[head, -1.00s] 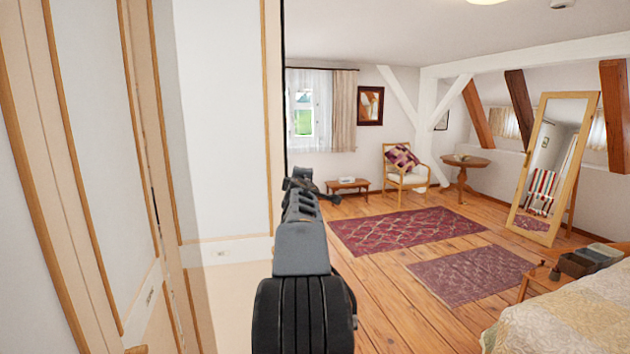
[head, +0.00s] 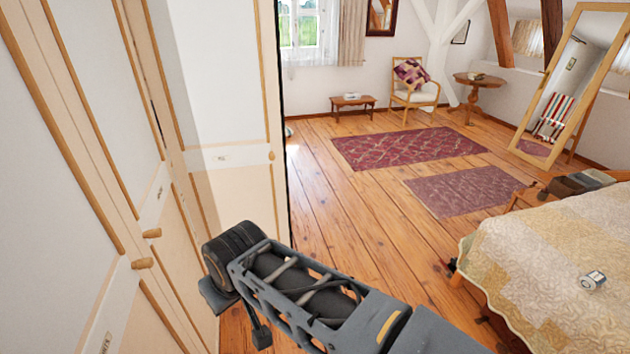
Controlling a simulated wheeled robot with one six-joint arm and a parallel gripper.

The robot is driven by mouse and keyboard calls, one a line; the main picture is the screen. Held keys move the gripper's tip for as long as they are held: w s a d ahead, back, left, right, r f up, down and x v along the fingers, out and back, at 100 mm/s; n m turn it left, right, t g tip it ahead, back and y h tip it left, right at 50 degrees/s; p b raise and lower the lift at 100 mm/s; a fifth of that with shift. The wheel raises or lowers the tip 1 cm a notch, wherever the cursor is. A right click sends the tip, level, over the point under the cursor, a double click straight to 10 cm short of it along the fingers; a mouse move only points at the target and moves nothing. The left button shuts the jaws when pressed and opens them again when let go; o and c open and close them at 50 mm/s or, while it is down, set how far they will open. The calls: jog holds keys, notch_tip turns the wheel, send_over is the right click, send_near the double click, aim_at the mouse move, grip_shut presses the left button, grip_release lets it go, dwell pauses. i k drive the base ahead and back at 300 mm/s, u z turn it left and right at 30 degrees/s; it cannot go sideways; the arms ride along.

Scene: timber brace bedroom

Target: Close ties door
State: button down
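A tall cream door with light-wood trim (head: 225,105) stands out from the wardrobe front on the left in the head view, so it appears open. It has a small label (head: 221,158), too small to read, and a round wooden knob near its right edge. Whether it is the ties door I cannot tell. My arm reaches in from the lower right. Its dark end, with what seems to be my gripper (head: 238,312), is below and in front of this door. The fingers are partly hidden by the arm, and contact with the door is not clear.
More wardrobe doors (head: 75,130) with wooden knobs and labels line the left. A bed with a patterned quilt (head: 545,255) is at the lower right. Clear wooden floor (head: 345,215) and rugs (head: 405,147) lie between. A leaning mirror (head: 560,85) stands at the back right.

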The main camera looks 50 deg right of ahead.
aim_at(213, 72)
jog(key=z, duration=0.4)
jog(key=k, duration=0.9)
jog(key=z, duration=1.25)
jog(key=i, duration=1.6)
jog(key=u, duration=1)
jog(key=i, duration=0.45)
jog(key=u, duration=0.55)
